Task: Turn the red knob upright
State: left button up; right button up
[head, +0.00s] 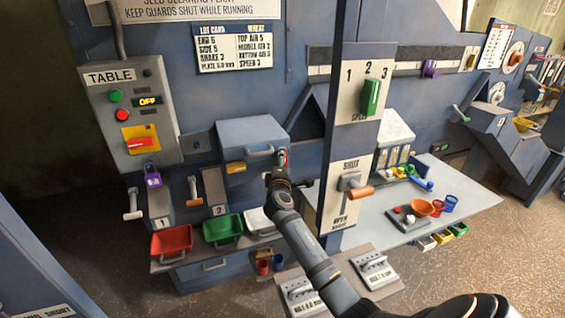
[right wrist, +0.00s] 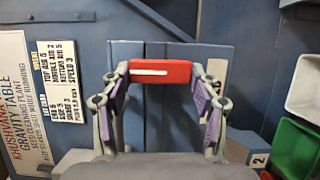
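The red knob (right wrist: 160,72) is a wide red bar with a white line along part of it. The line runs level in the tilted right wrist view, which corresponds to upright on the machine. My right gripper (right wrist: 160,78) has one finger at each end of the knob, and both fingertips appear to touch it. In the head view the knob (head: 283,157) is a small red patch beside the blue box (head: 248,132), largely hidden by my right gripper (head: 281,170). My left gripper is not in view.
A grey TABLE panel (head: 118,95) with another red switch (head: 139,142) on yellow stands at left. Red (head: 172,241) and green (head: 222,229) trays sit below. A post (head: 344,130) with a green speed lever (head: 371,97) and an orange-tipped lever (head: 358,189) stands right of my gripper.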

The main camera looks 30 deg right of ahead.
jog(key=o, duration=0.4)
jog(key=v, duration=1.2)
jog(key=shift+f, duration=0.1)
